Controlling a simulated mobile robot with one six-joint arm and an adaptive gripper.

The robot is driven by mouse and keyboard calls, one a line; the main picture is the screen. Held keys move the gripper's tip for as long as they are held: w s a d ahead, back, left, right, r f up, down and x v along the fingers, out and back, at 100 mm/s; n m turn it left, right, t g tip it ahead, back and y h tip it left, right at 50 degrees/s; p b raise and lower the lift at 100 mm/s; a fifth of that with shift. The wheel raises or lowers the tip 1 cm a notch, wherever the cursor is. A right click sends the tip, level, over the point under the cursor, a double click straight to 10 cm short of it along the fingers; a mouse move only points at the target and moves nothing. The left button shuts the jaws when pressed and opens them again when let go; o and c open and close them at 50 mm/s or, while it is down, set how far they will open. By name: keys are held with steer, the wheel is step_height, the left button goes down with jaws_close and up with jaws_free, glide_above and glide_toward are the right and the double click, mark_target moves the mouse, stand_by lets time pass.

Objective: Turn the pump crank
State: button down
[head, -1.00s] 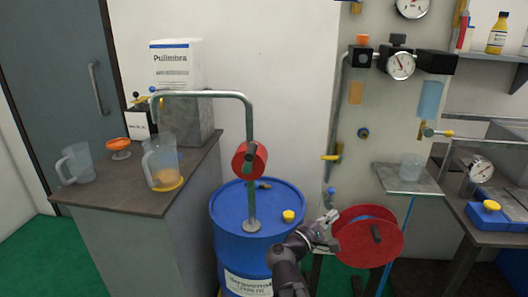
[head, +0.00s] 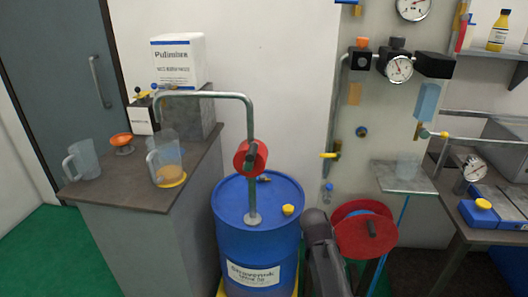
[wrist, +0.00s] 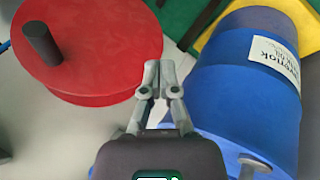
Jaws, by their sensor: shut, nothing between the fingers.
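The red pump (head: 251,157) sits on a grey pipe that rises from the blue drum (head: 257,240). A dark crank arm shows on the pump's face, and a small brownish grip (head: 264,179) shows below it, near the drum top. I cannot tell whether the two are joined. In the wrist view my gripper (wrist: 159,66) is shut and empty, between the red reel (wrist: 85,50) and the blue drum (wrist: 250,85). In the head view my dark arm stands in front of the drum's right side and my fingertips are hidden. The pump is not seen in the wrist view.
The red reel (head: 368,235) with a dark knob stands right of the drum. A jug with amber liquid (head: 168,165) stands under the spout on the cabinet, near another jug (head: 82,160). A gauge panel (head: 375,130) rises behind. A yellow cap (head: 288,209) sits on the drum.

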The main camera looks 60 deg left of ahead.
steer(key=s+a+r+m+g+y+p, duration=0.4)
steer(key=s+a+r+g+p, duration=0.25)
steer(key=g, duration=0.55)
step_height(320, 180, up, 21)
steer(key=w+m+g+y+p, duration=0.1)
steer(key=g+y+p, duration=0.1)
steer(key=g+y, duration=0.4)
steer(key=g, duration=0.4)
steer(key=shift+w+a+m, duration=0.15)
steer(key=shift+w+m, duration=0.2)
steer(key=shift+m, duration=0.05)
steer(key=shift+s+a, duration=0.1)
steer(key=p+x, duration=0.2)
steer(key=x, duration=1.1)
steer(key=shift+s+a, duration=0.2)
steer(key=shift+s, duration=0.15)
steer(key=shift+r, duration=0.1)
